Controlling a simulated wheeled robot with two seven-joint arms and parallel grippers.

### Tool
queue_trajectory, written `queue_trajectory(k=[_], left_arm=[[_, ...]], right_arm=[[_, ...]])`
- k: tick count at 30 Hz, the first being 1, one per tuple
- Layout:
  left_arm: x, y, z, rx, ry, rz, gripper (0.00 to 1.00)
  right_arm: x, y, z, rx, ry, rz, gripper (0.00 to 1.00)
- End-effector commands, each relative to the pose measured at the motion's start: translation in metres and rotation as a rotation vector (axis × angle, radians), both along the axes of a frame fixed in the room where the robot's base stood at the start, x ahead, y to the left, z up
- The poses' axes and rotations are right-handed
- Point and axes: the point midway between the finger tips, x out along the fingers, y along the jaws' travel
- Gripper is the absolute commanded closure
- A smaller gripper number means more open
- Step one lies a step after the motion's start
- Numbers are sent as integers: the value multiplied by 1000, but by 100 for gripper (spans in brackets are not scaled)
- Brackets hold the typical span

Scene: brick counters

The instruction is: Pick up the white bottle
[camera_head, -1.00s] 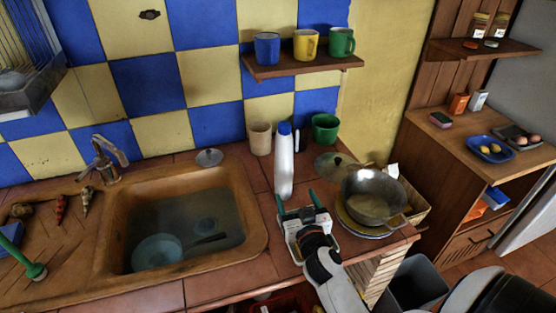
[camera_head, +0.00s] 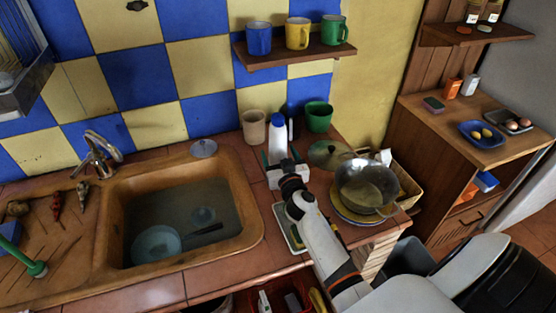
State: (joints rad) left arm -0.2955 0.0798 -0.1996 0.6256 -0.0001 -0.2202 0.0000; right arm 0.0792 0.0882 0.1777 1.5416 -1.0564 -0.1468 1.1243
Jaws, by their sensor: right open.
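The white bottle (camera_head: 278,142) with a blue cap stands upright at the back of the tiled counter, right of the sink. My right gripper (camera_head: 279,157) is at the bottle, coming from the front. Its teal fingertips show on either side of the lower bottle, open. The gripper body hides the bottle's base, and I cannot tell whether the fingers touch it. My left gripper is not seen.
A beige cup (camera_head: 254,127) and green cup (camera_head: 319,116) stand close beside the bottle. A metal pan (camera_head: 367,183) on plates is to the right. A sink (camera_head: 250,215) lies left. A shelf (camera_head: 295,54) with mugs hangs above. A shallow tray (camera_head: 281,220) is partly under my arm.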

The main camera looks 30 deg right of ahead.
Motion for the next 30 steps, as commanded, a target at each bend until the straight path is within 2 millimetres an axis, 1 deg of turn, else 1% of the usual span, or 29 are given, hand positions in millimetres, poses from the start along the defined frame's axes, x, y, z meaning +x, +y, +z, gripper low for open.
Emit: queue_trajectory(k=[1,3,10,11,12,19,20,26,29,30], left_arm=[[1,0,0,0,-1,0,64],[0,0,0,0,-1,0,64],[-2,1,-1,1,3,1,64],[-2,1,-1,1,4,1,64],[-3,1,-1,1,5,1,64],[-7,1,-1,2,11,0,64],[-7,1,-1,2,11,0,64],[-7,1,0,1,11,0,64],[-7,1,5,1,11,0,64],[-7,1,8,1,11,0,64]], right_arm=[[6,-2,0,0,0,0,26],[10,-3,-1,0,1,-1,26],[12,-4,-2,0,1,0,26],[12,-4,-2,0,1,0,28],[12,-4,-2,0,1,0,35],[12,-3,-2,1,1,0,72],[12,-3,0,0,-2,1,74],[12,-3,1,0,-2,1,74],[12,-3,9,-2,-3,2,74],[12,-4,15,-1,-4,1,74]])
